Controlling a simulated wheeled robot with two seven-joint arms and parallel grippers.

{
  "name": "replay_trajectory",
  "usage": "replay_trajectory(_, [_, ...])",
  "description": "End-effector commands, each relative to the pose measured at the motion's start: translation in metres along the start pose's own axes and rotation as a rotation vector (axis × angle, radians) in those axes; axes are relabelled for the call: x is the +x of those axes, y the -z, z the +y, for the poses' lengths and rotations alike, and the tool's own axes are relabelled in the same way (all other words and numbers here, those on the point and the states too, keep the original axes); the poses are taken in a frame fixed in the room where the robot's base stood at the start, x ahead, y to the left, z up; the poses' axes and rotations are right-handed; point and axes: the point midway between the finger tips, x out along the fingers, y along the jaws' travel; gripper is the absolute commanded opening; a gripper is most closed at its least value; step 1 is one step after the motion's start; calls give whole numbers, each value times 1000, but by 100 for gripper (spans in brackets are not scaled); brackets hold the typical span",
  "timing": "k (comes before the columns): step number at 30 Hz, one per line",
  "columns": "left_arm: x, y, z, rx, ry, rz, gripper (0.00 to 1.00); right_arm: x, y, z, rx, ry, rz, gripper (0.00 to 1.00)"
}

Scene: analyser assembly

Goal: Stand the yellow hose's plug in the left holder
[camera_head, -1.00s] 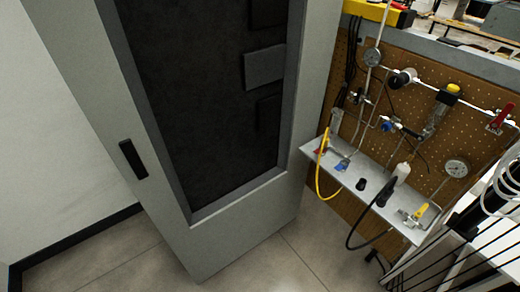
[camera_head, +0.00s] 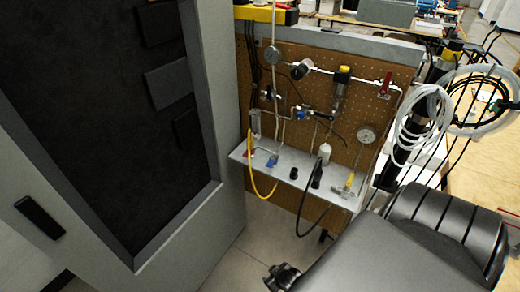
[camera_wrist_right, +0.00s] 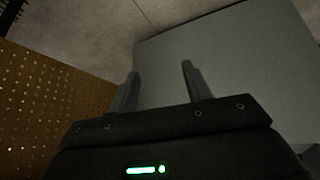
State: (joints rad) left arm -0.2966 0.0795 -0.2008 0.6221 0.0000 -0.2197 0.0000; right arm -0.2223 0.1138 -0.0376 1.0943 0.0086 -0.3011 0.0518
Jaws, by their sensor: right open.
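The yellow hose (camera_head: 259,188) hangs in a loop over the front edge of the metal shelf (camera_head: 282,176), near its left end. Its plug is too small to make out clearly. My left gripper is out of view.
A perforated brown panel (camera_head: 340,110) with gauges and pipes rises behind the shelf. A black hose (camera_head: 299,215) hangs from the shelf, and a white bottle (camera_head: 325,151) stands there. A large grey cabinet (camera_head: 205,215) stands left. Coiled tubes (camera_head: 425,122) hang at right.

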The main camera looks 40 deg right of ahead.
Motion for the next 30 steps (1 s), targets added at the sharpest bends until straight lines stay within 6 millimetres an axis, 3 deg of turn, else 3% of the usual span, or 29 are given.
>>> replay_trajectory(1, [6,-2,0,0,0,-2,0,0,46,15,23,-22,84,49])
replay_trajectory(6, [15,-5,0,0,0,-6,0,-36,185,66,97,-94,345,49])
replay_trajectory(9, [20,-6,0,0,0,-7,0,-75,256,96,133,-134,496,49])
replay_trajectory(12, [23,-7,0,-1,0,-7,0,-112,311,124,165,-173,641,49])
replay_trajectory(15, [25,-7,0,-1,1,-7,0,-146,350,146,190,-204,760,49])
replay_trajectory(18, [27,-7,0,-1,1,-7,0,-174,376,162,205,-227,849,49])
replay_trajectory(23, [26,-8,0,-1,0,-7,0,-180,398,187,234,-256,955,49])
replay_trajectory(30, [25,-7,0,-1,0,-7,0,-181,404,193,238,-262,981,49])
